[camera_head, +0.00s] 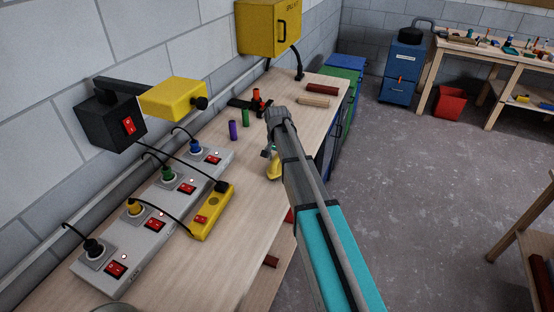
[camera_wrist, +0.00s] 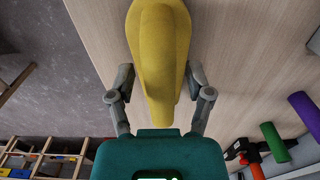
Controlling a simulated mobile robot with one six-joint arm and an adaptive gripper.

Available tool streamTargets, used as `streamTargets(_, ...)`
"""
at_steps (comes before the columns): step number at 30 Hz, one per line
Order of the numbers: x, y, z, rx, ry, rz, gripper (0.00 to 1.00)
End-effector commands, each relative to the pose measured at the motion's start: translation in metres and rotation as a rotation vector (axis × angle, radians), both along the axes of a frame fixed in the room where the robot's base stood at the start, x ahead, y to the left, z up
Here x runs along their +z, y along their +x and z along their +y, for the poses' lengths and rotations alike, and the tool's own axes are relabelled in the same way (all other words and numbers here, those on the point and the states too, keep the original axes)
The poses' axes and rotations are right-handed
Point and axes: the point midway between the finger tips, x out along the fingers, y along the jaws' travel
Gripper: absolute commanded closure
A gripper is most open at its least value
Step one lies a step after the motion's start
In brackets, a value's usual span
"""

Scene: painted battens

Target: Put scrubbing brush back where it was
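The scrubbing brush (camera_wrist: 160,45) shows as a long yellow body that narrows toward my palm in the wrist view. My gripper (camera_wrist: 159,75) has one finger at each side of it and appears shut on it. Its upper end runs out of the wrist picture, and no bristles show. In the head view the yellow brush (camera_head: 274,171) is at my gripper (camera_head: 270,154), over the workbench (camera_head: 262,208) near its right edge, partly hidden by my arm. I cannot tell whether it touches the bench top.
A grey power strip (camera_head: 140,247) with several plugs and a yellow socket block (camera_head: 212,213) lie left on the bench. A purple cylinder (camera_head: 233,131) and green cylinder (camera_head: 245,118) stand behind them. Brown bars (camera_head: 322,90) lie at the far end.

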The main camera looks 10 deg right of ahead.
Motion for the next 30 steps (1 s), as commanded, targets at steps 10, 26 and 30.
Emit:
streamTargets(10, 0.0, 0.0, 0.0, 0.0, 0.0, 0.0, 0.3)
streamTargets(26, 0.028, 0.0, -0.001, -0.001, 0.0, 0.0, 0.3)
streamTargets(30, 0.04, 0.0, -0.001, -0.001, 0.0, 0.0, 0.3)
